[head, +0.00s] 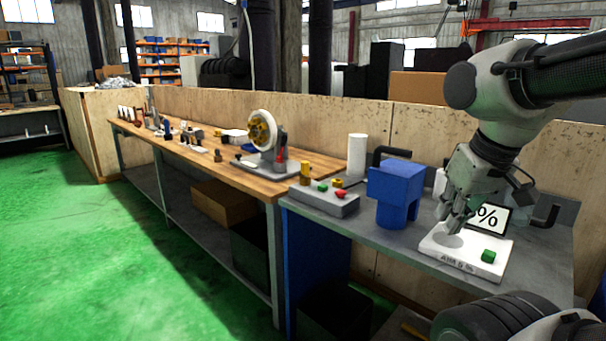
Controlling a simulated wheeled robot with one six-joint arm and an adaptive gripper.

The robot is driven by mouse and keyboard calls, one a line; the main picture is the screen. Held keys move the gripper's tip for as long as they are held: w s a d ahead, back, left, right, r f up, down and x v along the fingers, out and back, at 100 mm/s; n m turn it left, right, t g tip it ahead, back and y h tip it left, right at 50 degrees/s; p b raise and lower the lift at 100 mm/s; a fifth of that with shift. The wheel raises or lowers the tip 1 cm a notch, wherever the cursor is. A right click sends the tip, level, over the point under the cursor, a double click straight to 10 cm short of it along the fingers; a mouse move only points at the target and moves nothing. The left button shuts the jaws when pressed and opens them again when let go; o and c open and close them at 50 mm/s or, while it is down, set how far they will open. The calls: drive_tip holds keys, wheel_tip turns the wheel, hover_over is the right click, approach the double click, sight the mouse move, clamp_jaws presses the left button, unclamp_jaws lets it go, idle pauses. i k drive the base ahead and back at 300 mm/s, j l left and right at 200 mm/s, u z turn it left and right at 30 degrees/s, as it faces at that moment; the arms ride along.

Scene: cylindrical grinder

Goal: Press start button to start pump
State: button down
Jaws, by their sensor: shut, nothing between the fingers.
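A white box (458,261) with a green button (488,256) on its right side sits near the front of the grey bench. Its front lettering is hard to read. My gripper (449,233) is shut and empty, pointing down over the left part of this box, left of the green button. I cannot tell whether the fingertips touch the box. A grey control box (315,202) farther left carries a smaller green button (323,187), a red button (341,194) and a yellow part. No label shows which green button belongs to the pump.
A blue block-shaped unit (394,190) stands on the grey bench (378,236) between the two boxes. A display with a percent sign (491,217) stands behind the white box. A white cylinder (357,155) stands at the back. A wooden bench (322,162) with tools extends left.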

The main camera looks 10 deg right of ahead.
sight(322, 187)
drive_tip(key=i+j+z, duration=0.15)
drive_tip(key=i+j, duration=0.85)
